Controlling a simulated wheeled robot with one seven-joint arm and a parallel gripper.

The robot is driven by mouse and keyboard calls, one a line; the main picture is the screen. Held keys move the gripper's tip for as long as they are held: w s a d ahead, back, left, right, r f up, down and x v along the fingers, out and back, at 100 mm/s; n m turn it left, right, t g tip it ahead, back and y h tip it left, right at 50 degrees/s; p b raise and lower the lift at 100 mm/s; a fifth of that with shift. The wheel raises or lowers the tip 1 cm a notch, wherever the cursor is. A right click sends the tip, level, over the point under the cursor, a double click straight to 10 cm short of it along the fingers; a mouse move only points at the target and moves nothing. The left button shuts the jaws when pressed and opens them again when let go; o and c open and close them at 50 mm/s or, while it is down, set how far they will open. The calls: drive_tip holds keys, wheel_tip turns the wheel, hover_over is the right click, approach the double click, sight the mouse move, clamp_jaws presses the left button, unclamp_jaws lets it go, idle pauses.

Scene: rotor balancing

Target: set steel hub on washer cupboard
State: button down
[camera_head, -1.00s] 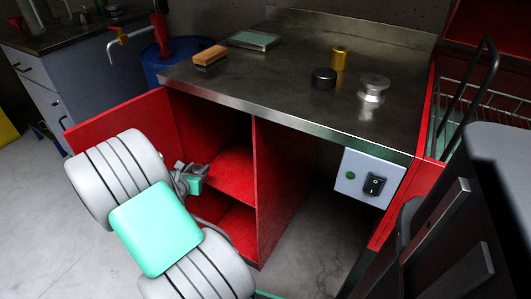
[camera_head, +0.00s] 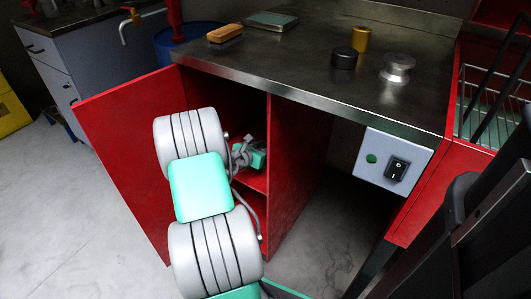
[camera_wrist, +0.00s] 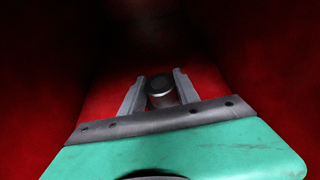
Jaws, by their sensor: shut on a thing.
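A small metallic cylinder with a dark top, which I take as the steel hub (camera_wrist: 160,95), is between my fingers in the wrist view. My gripper (camera_wrist: 159,78) is shut on it. In the head view my gripper (camera_head: 246,156) reaches inside the open red cupboard (camera_head: 297,165) under the bench, above its middle shelf (camera_head: 254,182). The hub is hidden there by my wrist and arm. The wrist view shows red surfaces all around and a dark back. I cannot tell whether the hub touches the shelf.
The cupboard's door (camera_head: 125,130) stands open to the left, beside my arm. On the steel bench top (camera_head: 300,75) are a brush (camera_head: 225,37), a black cylinder (camera_head: 344,58), a gold cylinder (camera_head: 361,39) and a silver spool-shaped part (camera_head: 397,68). A switch box (camera_head: 393,160) hangs below the bench edge.

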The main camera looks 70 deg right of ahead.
drive_tip(key=shift+f, duration=0.2)
drive_tip(key=shift+f, duration=0.1)
drive_tip(key=c, duration=0.9)
unclamp_jaws()
drive_tip(key=shift+f, duration=0.1)
